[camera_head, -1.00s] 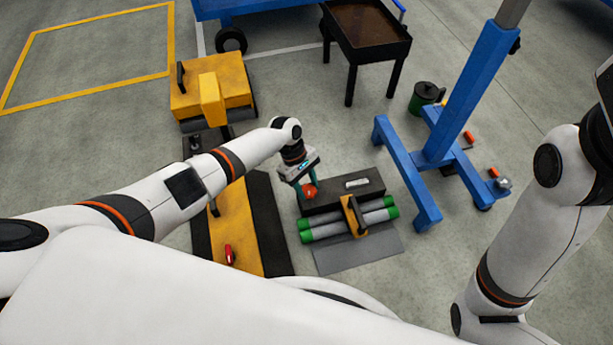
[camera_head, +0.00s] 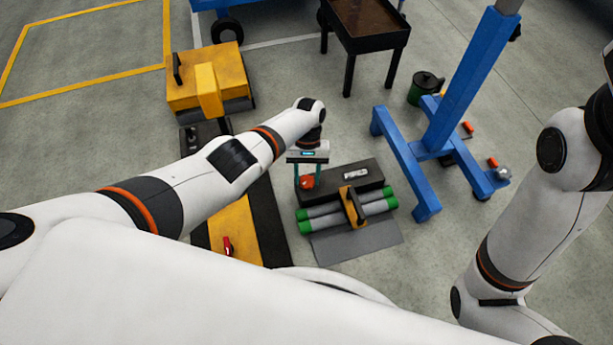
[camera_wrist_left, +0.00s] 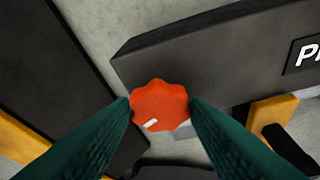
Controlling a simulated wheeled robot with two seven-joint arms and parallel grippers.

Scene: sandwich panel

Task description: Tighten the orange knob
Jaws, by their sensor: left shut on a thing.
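The orange knob (camera_head: 307,182) sits at the left end of the dark block (camera_head: 345,176). In the left wrist view the knob (camera_wrist_left: 160,106) has a scalloped rim and a small white mark near its lower left edge. My left gripper (camera_head: 310,183) points down at the knob, and its green fingers (camera_wrist_left: 160,112) are shut on the knob's two sides. The knob's stem and underside are hidden. My right arm shows at the right of the head view, but its gripper is out of view.
Grey tubes with green ends (camera_head: 322,216) and a yellow bracket with a black handle (camera_head: 353,206) lie in front of the block. A yellow machine (camera_head: 211,80) stands at the back left. A blue stand (camera_head: 455,90) is to the right.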

